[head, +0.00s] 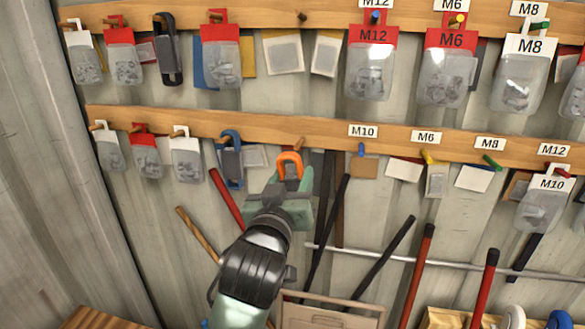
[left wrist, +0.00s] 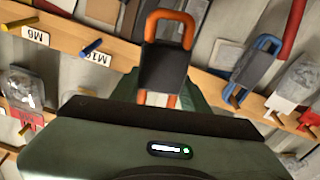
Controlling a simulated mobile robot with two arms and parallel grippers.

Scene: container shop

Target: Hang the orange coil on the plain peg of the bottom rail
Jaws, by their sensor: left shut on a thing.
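The orange coil (head: 291,157) is a long loop with a dark band around its middle, which shows in the left wrist view (left wrist: 163,68). My left gripper (head: 291,186) is shut on it, with the loop's orange end standing up out of the jaws. The loop end is in front of the bottom rail (head: 330,137), near its lower edge. A plain wooden peg (head: 299,143) shows just above and right of the loop's top. I cannot tell whether the loop touches the peg. My right gripper is not in view.
A blue coil (head: 231,158) hangs left of the orange one. A blue peg (head: 361,149) under the M10 label is to the right. Bagged parts hang on the top rail (head: 270,17) and further along both rails. Long-handled tools (head: 420,270) lean against the wall below.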

